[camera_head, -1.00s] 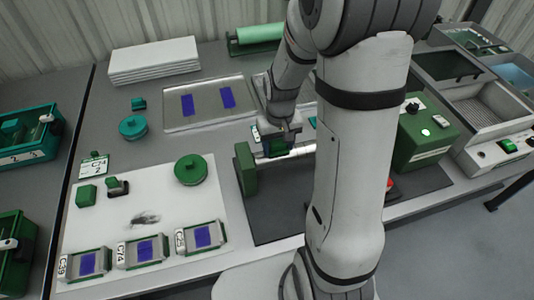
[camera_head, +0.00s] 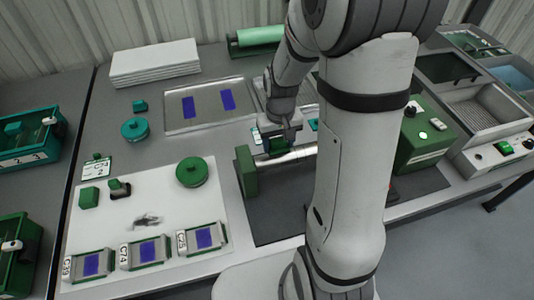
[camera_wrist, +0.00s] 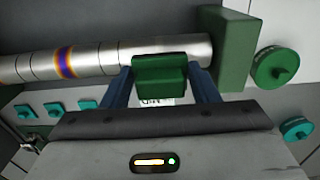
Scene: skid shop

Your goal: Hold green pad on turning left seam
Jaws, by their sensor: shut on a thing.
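My gripper (camera_wrist: 161,88) is shut on a green pad (camera_wrist: 160,76), with one blue finger at each side of it. The pad lies over the near side of a silver tube (camera_wrist: 95,58), close to the tube's end at the green end block (camera_wrist: 234,48). Whether it presses on the tube is hard to tell. The tube has several thin ring lines and one purple-and-yellow ring (camera_wrist: 67,62), away from the pad. In the head view my gripper (camera_head: 280,142) is over the tube's left part, beside the end block (camera_head: 246,171). My arm hides the tube's right part.
A green machine box (camera_head: 424,140) stands right of my arm. A white mat (camera_head: 110,225) at the left holds a round green tin (camera_head: 192,172) and several small trays with blue patches. A metal plate (camera_head: 207,110) lies behind.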

